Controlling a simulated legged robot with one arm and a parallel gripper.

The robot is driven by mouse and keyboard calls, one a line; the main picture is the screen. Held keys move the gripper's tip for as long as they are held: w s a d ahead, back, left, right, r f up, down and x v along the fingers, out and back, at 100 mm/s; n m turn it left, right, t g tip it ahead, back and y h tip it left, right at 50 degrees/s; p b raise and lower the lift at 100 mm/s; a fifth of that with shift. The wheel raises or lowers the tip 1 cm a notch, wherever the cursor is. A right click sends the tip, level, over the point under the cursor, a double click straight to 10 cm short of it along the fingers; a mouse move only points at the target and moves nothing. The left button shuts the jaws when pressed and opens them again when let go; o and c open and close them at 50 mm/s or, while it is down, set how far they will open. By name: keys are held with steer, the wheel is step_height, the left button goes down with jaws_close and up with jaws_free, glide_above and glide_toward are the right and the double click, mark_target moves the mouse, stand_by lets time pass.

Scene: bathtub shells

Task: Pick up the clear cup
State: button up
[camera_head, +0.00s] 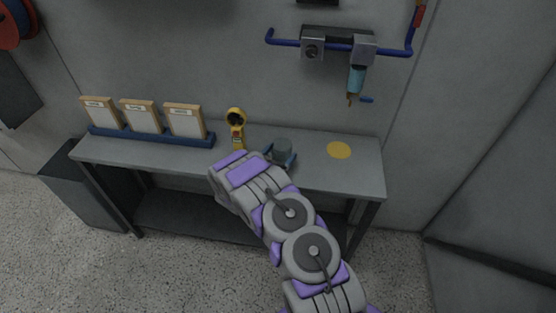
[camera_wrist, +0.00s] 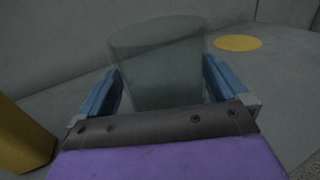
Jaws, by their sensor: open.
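The clear cup (camera_head: 283,150) stands upright on the grey table, right of a yellow tool. In the wrist view the cup (camera_wrist: 158,62) is a dull, see-through grey-green shape that sits between my gripper's two blue fingers. My gripper (camera_head: 281,157) is open around the cup, with one finger on each side of it. In the wrist view the fingers of my gripper (camera_wrist: 160,92) appear close to the cup's sides; I cannot tell whether either touches. The cup's lower part is hidden behind the gripper's dark front edge.
The grey table (camera_head: 350,178) also holds a yellow tool (camera_head: 237,130), a yellow disc (camera_head: 339,150) and a blue rack (camera_head: 150,136) with three framed cards. A blue pipe with a hanging tool (camera_head: 356,80) is on the wall above. The table around the disc is clear.

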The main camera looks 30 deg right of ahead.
steer(key=shift+d+f, duration=0.1)
steer(key=shift+d, duration=0.55)
steer(key=shift+c, duration=0.2)
steer(key=shift+d, duration=0.2)
steer(key=c, duration=0.3)
steer(key=shift+a, duration=0.7)
steer(key=c, duration=0.4)
